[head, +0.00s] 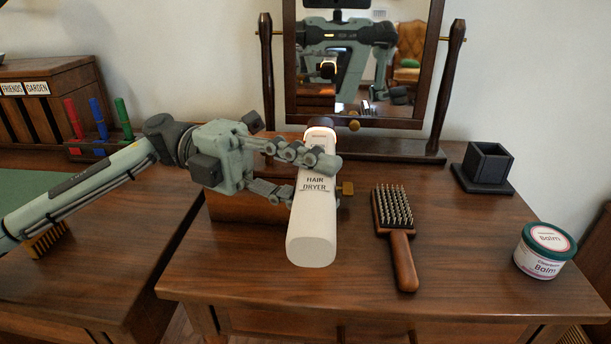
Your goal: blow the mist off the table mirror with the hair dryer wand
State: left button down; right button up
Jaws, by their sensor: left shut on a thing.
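The table mirror (390,75) stands at the back of the wooden dressing table, in a dark frame between two posts. Its top is cut off by the picture edge. The visible glass gives a clear reflection of my body and a chair, and I see no mist on it. My left gripper (317,184) is shut on the white hair dryer wand (312,235), labelled "HAIR DRYER". The wand's far end glows orange and points toward the lower part of the mirror. The gripper hides part of the wand's middle. My right gripper is not in view.
A hairbrush (403,259) lies right of the wand. A balm tin (542,251) and a dark square holder (486,163) stand farther right. A wooden box (240,208) is behind the gripper. Red, blue and green sticks (98,117) stand at left.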

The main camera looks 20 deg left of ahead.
pick_arm(q)
jog(key=shift+d+f+p, duration=0.2)
jog(key=shift+d+f, duration=0.15)
jog(key=shift+d, duration=0.25)
jog(key=shift+d+f+p, duration=0.2)
jog(key=shift+d+f, duration=0.1)
jog(key=shift+d, duration=0.3)
jog(key=shift+w+a+f+b, duration=0.1)
jog(key=shift+a+f+b, duration=0.2)
jog(key=shift+a+b, duration=0.35)
jog(key=shift+s+a+b, duration=0.2)
jog(key=shift+a+b, duration=0.15)
jog(key=shift+a, duration=0.6)
jog(key=shift+w+d+r+p, duration=0.1)
jog(key=shift+d+r+p, duration=0.1)
jog(key=shift+r+p, duration=0.85)
jog(key=shift+w+d+r+p, duration=0.1)
jog(key=shift+d+r+p, duration=0.1)
jog(key=shift+r+p, duration=0.8)
jog(key=shift+d+r+p, duration=0.2)
jog(key=shift+r+p, duration=0.5)
jog(key=shift+r, duration=0.65)
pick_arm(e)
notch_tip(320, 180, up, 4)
